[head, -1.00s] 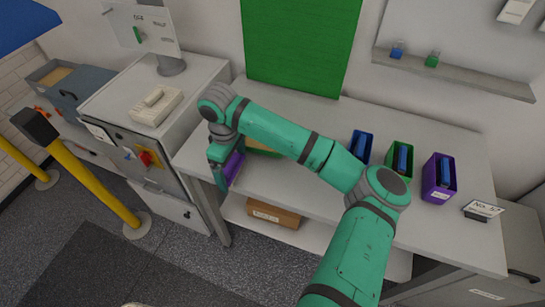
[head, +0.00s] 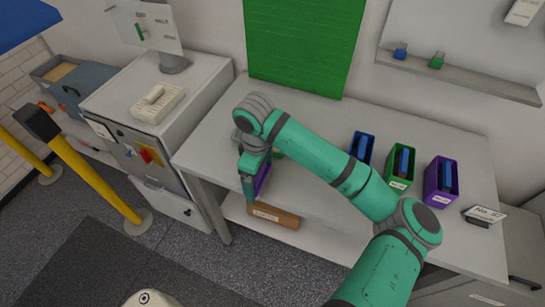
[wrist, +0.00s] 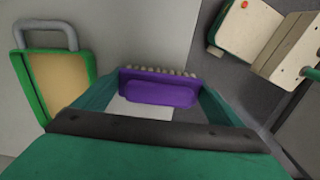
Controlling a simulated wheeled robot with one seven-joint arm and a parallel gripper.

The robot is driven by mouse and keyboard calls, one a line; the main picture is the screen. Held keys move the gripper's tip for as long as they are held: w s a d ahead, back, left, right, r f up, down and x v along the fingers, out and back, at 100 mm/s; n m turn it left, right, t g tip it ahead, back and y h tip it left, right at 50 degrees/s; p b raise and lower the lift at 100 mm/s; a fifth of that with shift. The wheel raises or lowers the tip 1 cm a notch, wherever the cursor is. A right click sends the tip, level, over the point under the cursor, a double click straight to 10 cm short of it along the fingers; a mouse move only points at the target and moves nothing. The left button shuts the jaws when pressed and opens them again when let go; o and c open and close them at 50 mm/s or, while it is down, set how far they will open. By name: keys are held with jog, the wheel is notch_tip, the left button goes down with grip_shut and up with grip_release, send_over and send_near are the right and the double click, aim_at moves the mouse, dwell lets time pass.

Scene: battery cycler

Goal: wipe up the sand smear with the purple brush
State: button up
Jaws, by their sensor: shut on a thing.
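The purple brush (wrist: 160,92) is between the two teal fingers of my gripper (wrist: 160,100) in the wrist view, its row of pale bristle tufts facing away from the palm. In the head view my gripper (head: 250,178) points down at the table's front left edge. The purple brush (head: 262,179) shows partly behind it. My gripper is shut on the brush. I cannot make out the sand smear in either current view; my arm covers part of the tabletop. Whether the bristles touch anything cannot be told.
A green-rimmed tan piece with a grey handle (wrist: 55,75) lies left of the brush in the wrist view. Blue (head: 361,148), green (head: 400,164) and purple (head: 440,180) bins stand on the table's right side. The table (head: 320,125) is clear toward the back.

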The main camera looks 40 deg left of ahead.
jog(key=shift+w+d, duration=0.25)
jog(key=shift+d, duration=0.9)
notch_tip(320, 180, up, 2)
jog(key=shift+a+r, duration=0.15)
jog(key=shift+r, duration=2.95)
